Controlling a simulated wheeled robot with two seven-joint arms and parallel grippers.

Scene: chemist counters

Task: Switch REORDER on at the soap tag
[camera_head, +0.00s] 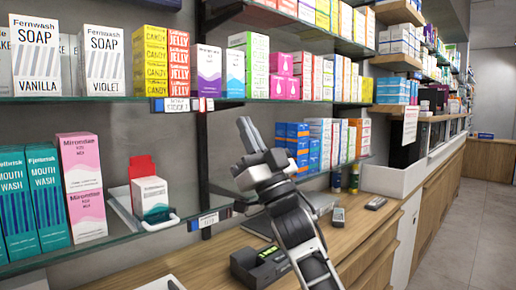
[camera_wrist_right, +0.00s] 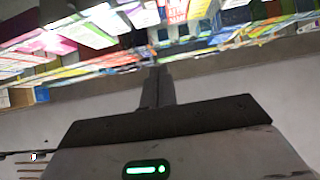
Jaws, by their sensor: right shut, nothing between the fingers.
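Two white soap boxes, Vanilla (camera_head: 37,55) and Violet (camera_head: 102,60), stand on the upper glass shelf at the left. A shelf-edge tag (camera_head: 178,105) with dark and coloured parts sits right of them, below the candy and jelly boxes. A second tag (camera_head: 210,219) is on the lower shelf edge. Their print and any REORDER switch are too small to read. My right gripper (camera_head: 246,124) is shut and empty, pointing up, right of and a little below the upper tag, apart from it. Its closed fingers (camera_wrist_right: 157,88) also show in the right wrist view. My left gripper is not in view.
Candy boxes (camera_head: 150,60) and other cartons fill the upper shelf. The lower shelf holds mouthwash boxes (camera_head: 45,198), a pink carton (camera_head: 82,185) and a red-and-white box (camera_head: 149,195) in a tray. A black device (camera_head: 260,265) and small handsets (camera_head: 338,216) lie on the wooden counter.

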